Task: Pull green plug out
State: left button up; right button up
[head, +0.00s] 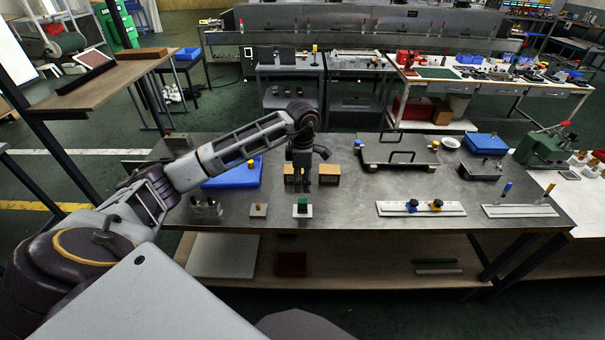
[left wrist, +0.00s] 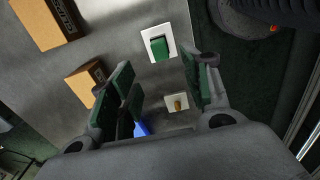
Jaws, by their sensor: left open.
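The green plug (head: 302,202) stands in a small white base (head: 302,214) near the front edge of the grey metal table. In the left wrist view the green plug (left wrist: 160,48) sits on its white base (left wrist: 149,35), beyond the fingertips. My left gripper (head: 302,187) points down above and slightly behind the plug in the head view. In the left wrist view the left gripper (left wrist: 162,78) is open, with nothing between its green-padded fingers. It does not touch the plug. My right gripper does not show.
Brown boxes (head: 327,180) stand just behind the gripper. A small plate with a yellow peg (head: 259,209) is left of the plug, and a blue tray (head: 222,183) lies behind it. Bare tabletop separates plug and rail.

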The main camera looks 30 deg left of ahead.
aim_at(302, 201)
pick_arm(q)
jog(key=shift+f+p, duration=0.95)
jog(key=shift+f, duration=4.55)
grip_shut()
